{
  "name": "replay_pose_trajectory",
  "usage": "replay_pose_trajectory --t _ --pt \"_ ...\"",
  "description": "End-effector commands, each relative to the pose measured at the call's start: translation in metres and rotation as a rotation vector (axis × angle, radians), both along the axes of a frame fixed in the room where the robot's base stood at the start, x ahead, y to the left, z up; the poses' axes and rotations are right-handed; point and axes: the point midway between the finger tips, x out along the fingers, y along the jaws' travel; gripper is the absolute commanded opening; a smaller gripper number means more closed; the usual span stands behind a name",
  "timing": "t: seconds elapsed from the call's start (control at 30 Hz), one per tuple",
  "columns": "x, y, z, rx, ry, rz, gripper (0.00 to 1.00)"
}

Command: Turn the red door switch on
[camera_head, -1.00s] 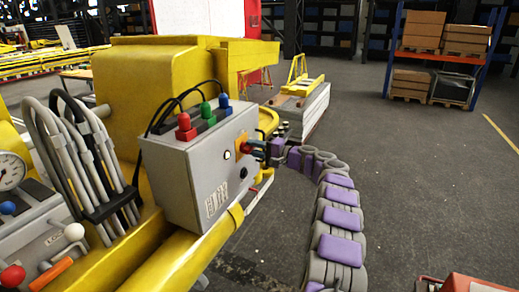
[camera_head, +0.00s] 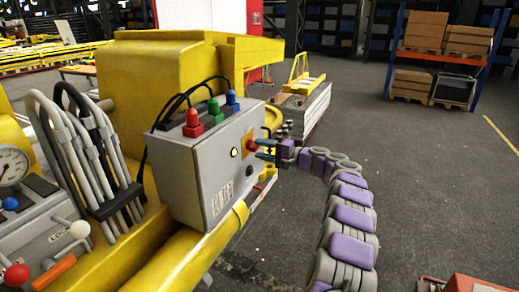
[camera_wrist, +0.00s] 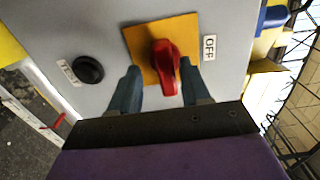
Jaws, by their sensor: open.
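The red door switch (camera_wrist: 165,62) is a red rotary handle on a yellow square plate (camera_wrist: 140,43) on the face of a grey control box (camera_head: 190,172). In the wrist view an "OFF" label (camera_wrist: 209,48) sits to the right of the plate. The switch also shows small in the head view (camera_head: 252,145). My gripper (camera_wrist: 158,82) is open, with one finger on each side of the lower part of the red handle. The right finger is very close to the handle; I cannot tell whether it touches. In the head view my gripper (camera_head: 266,149) is at the box's right face.
A black round knob (camera_wrist: 88,69) labelled "TEST" is left of the switch. Red (camera_head: 193,120), green (camera_head: 213,108) and blue (camera_head: 231,98) cable plugs stand on the box top. Yellow machinery surrounds the box. Open floor lies to the right.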

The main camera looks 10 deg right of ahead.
Motion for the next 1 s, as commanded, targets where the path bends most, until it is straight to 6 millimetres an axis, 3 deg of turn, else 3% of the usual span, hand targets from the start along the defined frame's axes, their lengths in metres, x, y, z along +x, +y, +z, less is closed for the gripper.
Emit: replay_pose_trajectory --t 0.13,0.4,0.7,1.0 --pt "-0.022 -0.042 0.002 0.013 -0.003 -0.010 0.47" --pt "-0.056 -0.096 0.003 0.015 -0.006 -0.014 0.47" --pt "-0.081 -0.119 0.004 0.007 -0.007 -0.009 0.47" --pt "-0.084 -0.131 0.004 0.014 -0.006 -0.012 0.47"
